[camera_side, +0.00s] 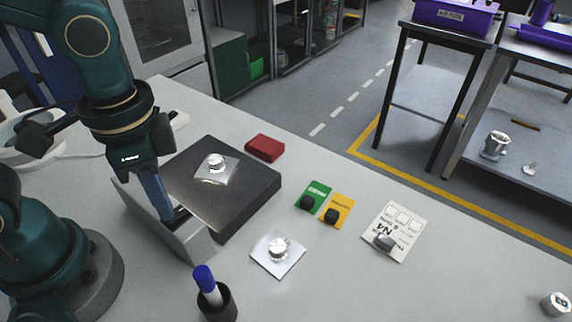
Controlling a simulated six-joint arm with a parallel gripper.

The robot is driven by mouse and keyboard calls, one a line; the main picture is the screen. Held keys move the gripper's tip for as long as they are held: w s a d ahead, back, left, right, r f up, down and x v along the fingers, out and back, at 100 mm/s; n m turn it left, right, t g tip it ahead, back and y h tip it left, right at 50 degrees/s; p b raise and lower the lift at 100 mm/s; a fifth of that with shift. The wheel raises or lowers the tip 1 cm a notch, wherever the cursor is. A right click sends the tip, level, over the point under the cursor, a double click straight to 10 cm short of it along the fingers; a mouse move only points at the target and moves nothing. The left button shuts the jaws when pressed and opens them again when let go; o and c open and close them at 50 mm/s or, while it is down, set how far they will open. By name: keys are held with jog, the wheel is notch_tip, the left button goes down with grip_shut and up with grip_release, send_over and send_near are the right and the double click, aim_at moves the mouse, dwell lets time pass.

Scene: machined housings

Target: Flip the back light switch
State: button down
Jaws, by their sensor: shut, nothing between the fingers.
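My gripper (170,212) points down at the left of the table, its fingers together and empty. Its tip is at or just over the top of a grey slanted box (200,243), beside a small dark part (181,216) there. I cannot tell whether they touch. The fingers and the box's angle hide part of that area. No part is clearly recognisable as a light switch, and I cannot tell whether the dark part is one.
Right of the box are a dark block (245,205) with a metal plate and round part (215,163), and another plate (290,264). A red block (265,148), green card (314,193), yellow card (341,207), white card (402,222) and pen cup (219,306) stand around.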

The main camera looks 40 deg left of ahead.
jog(key=shift+f, duration=0.35)
jog(key=shift+r, duration=3.5)
jog(key=a+n+t, duration=0.1)
jog(key=n+t, duration=0.1)
jog(key=a+n+t, duration=0.1)
jog(key=a+n, duration=0.1)
jog(key=w+a+n+t, duration=0.1)
jog(key=a+n+t, duration=0.1)
jog(key=shift+f+t, duration=0.3)
jog(key=shift+f, duration=0.05)
